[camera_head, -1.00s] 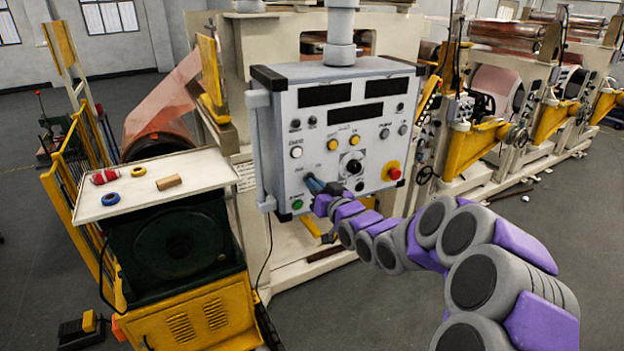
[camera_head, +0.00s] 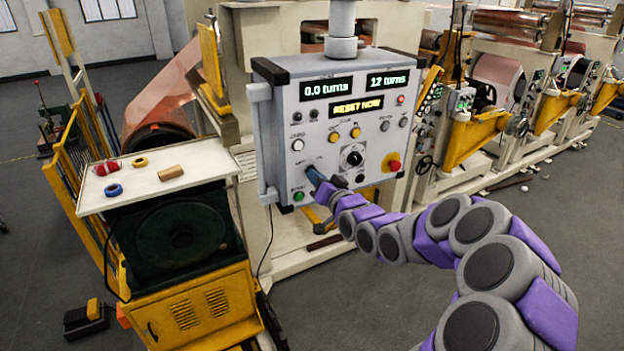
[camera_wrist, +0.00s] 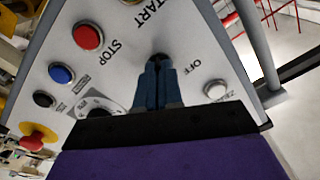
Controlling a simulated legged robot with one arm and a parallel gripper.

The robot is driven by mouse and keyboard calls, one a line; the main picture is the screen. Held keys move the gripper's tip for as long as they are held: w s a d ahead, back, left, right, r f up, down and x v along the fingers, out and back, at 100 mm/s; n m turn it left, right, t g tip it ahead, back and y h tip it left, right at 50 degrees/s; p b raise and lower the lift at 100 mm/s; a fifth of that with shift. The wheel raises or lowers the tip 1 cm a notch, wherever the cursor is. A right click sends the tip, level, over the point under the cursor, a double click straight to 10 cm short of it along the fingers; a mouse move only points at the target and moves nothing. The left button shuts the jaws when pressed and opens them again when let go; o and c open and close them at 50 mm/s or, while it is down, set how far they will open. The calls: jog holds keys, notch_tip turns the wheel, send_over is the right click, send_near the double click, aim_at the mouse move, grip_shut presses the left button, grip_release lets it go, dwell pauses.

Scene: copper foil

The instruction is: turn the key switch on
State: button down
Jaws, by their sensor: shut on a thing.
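The grey control panel (camera_head: 285,108) hangs from a post in the middle of the head view. Its three displays are lit and read "0.0 turns", "12 turns" and "RESET NOW" (camera_head: 355,104). My gripper (camera_head: 312,173) is at the lower left of the panel face. In the wrist view, its blue fingers (camera_wrist: 157,72) are shut on the key switch (camera_wrist: 158,58), of which only a dark bit shows between the tips. The "OFF" label lies just right of the fingers; the rest of the switch is hidden.
A red-and-yellow emergency stop (camera_head: 393,163), a black dial (camera_head: 353,156) and a green button (camera_head: 298,196) are near my gripper. A white-topped stand (camera_head: 140,185) with tape rolls is at the left. Rolling machines with copper foil stand behind and right.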

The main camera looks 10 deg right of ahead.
jog(key=shift+w+d+r, duration=0.1)
jog(key=shift+d+r, duration=0.05)
jog(key=shift+d, duration=0.15)
jog(key=c, duration=1.3)
grip_release()
jog(key=shift+w+d, duration=0.15)
jog(key=shift+d, duration=0.25)
jog(key=shift+a, duration=0.1)
jog(key=shift+a, duration=0.15)
jog(key=b+v, duration=0.9)
jog(key=v, duration=0.8)
jog(key=shift+s+b, duration=0.2)
jog(key=shift+b, duration=0.1)
